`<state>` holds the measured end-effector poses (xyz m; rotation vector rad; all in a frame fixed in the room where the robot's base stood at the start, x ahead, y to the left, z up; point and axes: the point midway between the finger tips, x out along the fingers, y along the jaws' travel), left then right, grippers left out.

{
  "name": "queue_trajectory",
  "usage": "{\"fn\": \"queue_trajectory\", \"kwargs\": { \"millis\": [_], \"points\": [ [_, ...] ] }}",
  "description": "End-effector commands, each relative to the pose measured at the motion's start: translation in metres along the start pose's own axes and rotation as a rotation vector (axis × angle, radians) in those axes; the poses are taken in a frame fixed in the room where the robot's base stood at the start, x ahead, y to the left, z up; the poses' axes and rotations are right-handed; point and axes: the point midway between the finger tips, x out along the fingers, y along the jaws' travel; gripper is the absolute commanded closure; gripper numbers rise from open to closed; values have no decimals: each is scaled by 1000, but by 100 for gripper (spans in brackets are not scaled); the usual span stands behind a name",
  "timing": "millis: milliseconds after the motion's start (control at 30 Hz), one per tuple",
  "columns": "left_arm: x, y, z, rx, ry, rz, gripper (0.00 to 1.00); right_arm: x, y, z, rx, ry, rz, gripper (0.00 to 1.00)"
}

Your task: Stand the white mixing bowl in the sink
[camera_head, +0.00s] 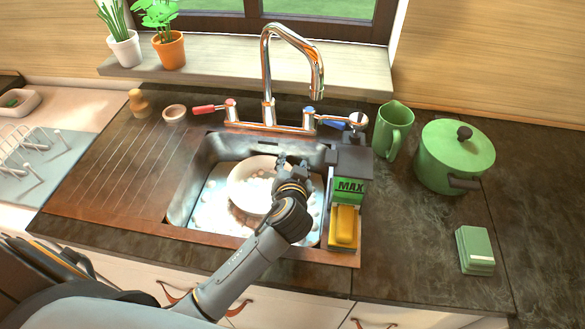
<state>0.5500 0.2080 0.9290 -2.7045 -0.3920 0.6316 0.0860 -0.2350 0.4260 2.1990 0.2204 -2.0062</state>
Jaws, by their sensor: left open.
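The white mixing bowl (247,188) stands in the sink (181,196), amid white suds, and looks roughly upright. Suds show inside the bowl too. My left gripper (281,162) is over the sink at the bowl's right rim, open. Its hand hides the right part of the bowl, and I cannot tell whether its fingers touch the rim. My right gripper is not in view.
The copper tap (268,80) rises behind the sink. A caddy with a yellow sponge (344,226) stands at the sink's right edge. A green pot (454,160), green jug (392,130) and green box (474,250) stand on the right counter. The left drainboard (120,180) is mostly clear.

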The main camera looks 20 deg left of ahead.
Motion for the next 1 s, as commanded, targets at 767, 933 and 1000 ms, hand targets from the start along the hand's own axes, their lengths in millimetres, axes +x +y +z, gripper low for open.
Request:
{"fn": "queue_trajectory", "kwargs": {
  "millis": [767, 933, 1000],
  "points": [
    [-121, -4, -8, -1, -1, 1, 59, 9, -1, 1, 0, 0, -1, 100],
    [-124, -4, -9, -1, 0, 0, 59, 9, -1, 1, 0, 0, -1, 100],
    [-124, -4, -9, 0, 0, 0, 59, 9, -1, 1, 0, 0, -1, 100]
  ]
}}
